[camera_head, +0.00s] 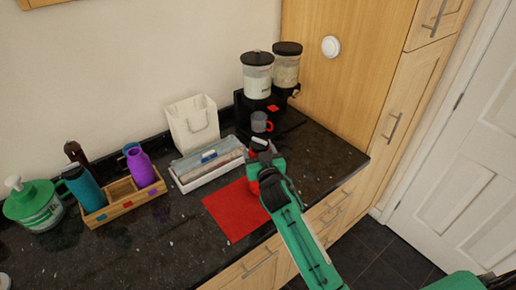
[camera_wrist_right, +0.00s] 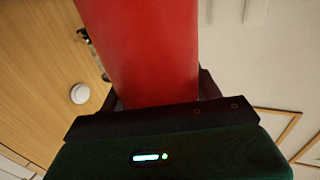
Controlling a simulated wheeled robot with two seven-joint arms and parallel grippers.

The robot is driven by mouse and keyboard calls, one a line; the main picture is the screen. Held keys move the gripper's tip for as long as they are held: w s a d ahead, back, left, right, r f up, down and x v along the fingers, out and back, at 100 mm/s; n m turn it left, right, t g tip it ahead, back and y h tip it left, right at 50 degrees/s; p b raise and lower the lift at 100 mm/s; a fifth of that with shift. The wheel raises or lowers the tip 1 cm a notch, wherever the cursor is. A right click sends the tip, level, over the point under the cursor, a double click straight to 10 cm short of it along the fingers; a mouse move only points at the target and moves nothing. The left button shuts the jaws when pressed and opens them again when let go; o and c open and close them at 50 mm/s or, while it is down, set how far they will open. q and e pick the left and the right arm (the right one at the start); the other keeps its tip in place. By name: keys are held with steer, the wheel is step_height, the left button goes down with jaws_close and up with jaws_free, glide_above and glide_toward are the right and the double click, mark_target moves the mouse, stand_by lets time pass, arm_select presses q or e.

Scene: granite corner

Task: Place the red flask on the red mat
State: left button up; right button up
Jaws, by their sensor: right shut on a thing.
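The red flask (camera_wrist_right: 145,50) fills the upper middle of the right wrist view, between the two fingers of my right gripper (camera_wrist_right: 160,95), which is shut on it. In the head view my right gripper (camera_head: 262,160) is at the back right of the red mat (camera_head: 228,211) and hides most of the flask. A small red part of the flask (camera_head: 254,187) shows beside the gripper, by the mat's right side. I cannot tell whether the flask touches the mat or counter. The mat lies flat near the counter's front edge, its right part covered by my arm. My left gripper is not in view.
A white tray (camera_head: 176,184) with flat packs is just behind the mat. A dispenser stand (camera_head: 243,112) with a cup is behind the gripper. A wooden box (camera_head: 128,208) with purple and teal bottles is at left. Dark counter lies bare left of the mat.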

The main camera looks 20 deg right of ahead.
steer(key=shift+f, duration=0.15)
steer(key=o, duration=1.2)
steer(key=shift+o, duration=0.2)
steer(key=shift+r, duration=0.2)
steer(key=shift+s+f, duration=0.15)
steer(key=shift+s, duration=0.15)
steer(key=s+b, duration=0.3)
steer(key=s, duration=0.8)
steer(key=shift+s+a, duration=0.2)
steer(key=shift+s, duration=0.05)
